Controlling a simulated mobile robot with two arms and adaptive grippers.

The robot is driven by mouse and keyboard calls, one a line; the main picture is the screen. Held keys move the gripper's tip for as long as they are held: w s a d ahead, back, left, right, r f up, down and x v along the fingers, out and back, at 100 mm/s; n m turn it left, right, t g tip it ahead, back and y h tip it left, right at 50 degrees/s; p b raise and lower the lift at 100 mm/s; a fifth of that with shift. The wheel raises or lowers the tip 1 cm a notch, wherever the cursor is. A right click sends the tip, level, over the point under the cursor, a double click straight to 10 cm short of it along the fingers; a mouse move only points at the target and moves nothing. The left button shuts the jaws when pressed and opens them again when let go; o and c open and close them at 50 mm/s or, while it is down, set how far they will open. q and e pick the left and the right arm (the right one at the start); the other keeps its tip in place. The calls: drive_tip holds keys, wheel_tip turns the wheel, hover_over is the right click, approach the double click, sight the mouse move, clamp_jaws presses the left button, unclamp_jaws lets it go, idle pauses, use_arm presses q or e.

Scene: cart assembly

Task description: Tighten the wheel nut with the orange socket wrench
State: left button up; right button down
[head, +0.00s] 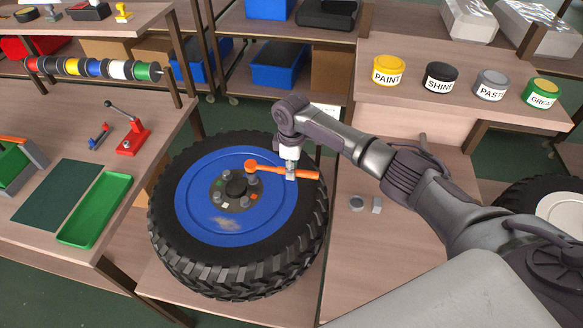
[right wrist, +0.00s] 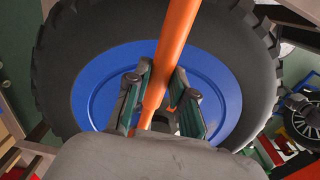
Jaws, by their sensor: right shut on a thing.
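The big black tyre with a blue rim (head: 195,205) lies flat on a low wooden bench. Its dark hub (head: 236,187) carries several small nuts around a black centre cap. The orange socket wrench (head: 268,169) lies across the rim, with its round head at the upper right edge of the hub. I cannot tell whether its socket sits on a nut. My right gripper (head: 291,173) is shut on the handle, above the rim's right side. In the right wrist view the orange handle (right wrist: 174,45) runs between the two fingers. My left gripper is not in view.
A green tray (head: 95,208) and a small red press (head: 132,138) are on the left table. Labelled cans, including a yellow paint can (head: 389,71), stand on the right-hand shelf. A small grey disc (head: 356,203) and block lie on the bench right of the tyre.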

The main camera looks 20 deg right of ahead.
drive_tip(key=shift+f, duration=0.15)
idle(0.5)
drive_tip(key=shift+f+b, duration=0.6)
drive_tip(key=shift+f, duration=0.4)
